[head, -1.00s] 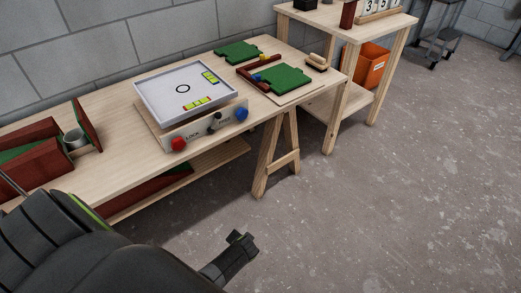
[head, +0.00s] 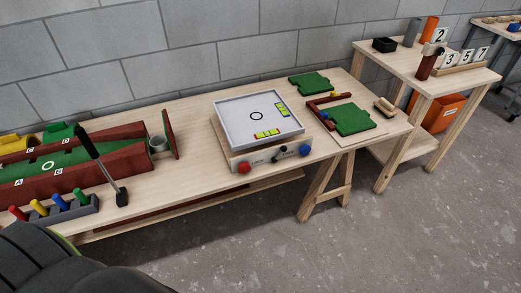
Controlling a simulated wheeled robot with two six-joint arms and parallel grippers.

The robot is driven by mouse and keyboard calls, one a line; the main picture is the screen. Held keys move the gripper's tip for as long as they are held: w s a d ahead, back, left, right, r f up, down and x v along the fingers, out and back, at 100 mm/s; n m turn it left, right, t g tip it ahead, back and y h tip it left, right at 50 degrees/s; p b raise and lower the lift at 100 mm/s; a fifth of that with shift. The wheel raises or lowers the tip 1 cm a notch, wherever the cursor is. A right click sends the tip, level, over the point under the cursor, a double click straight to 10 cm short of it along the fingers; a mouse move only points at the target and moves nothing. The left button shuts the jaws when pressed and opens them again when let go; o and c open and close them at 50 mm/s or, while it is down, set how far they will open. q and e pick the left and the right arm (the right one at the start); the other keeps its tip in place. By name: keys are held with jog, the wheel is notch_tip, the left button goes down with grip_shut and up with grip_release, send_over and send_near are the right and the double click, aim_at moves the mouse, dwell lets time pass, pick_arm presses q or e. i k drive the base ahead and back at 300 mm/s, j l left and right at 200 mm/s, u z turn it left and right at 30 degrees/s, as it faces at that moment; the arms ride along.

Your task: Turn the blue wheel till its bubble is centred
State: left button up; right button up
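The blue wheel (head: 305,151) is a knob on the right of the wooden front panel of the levelling box, which stands on the long workbench. A red wheel (head: 244,167) is at the left of the same panel, with a small dark lever (head: 280,153) between them by the LOCK lettering. The white tray (head: 235,122) on top has a black ring. One yellow-green bubble vial (head: 267,133) lies along its front edge and another vial (head: 281,108) along its right edge. The bubbles are too small to judge. Neither gripper shows in the head view.
Left on the bench are a red-walled green game board (head: 118,161), a grey peg block (head: 67,217) and a black-headed mallet (head: 122,198). Green puzzle pieces (head: 352,119) lie right of the box. A higher side table (head: 382,62) stands at right; the floor in front is open.

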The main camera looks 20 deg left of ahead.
aim_at(305, 150)
jog(key=i+l+u, duration=0.15)
jog(key=u, duration=0.35)
jog(key=i+l+u, duration=0.1)
jog(key=u, duration=0.35)
jog(key=i+l+u, duration=0.1)
jog(key=l+u, duration=0.2)
jog(key=u, duration=0.2)
jog(key=l+u, duration=0.25)
jog(key=u, duration=0.2)
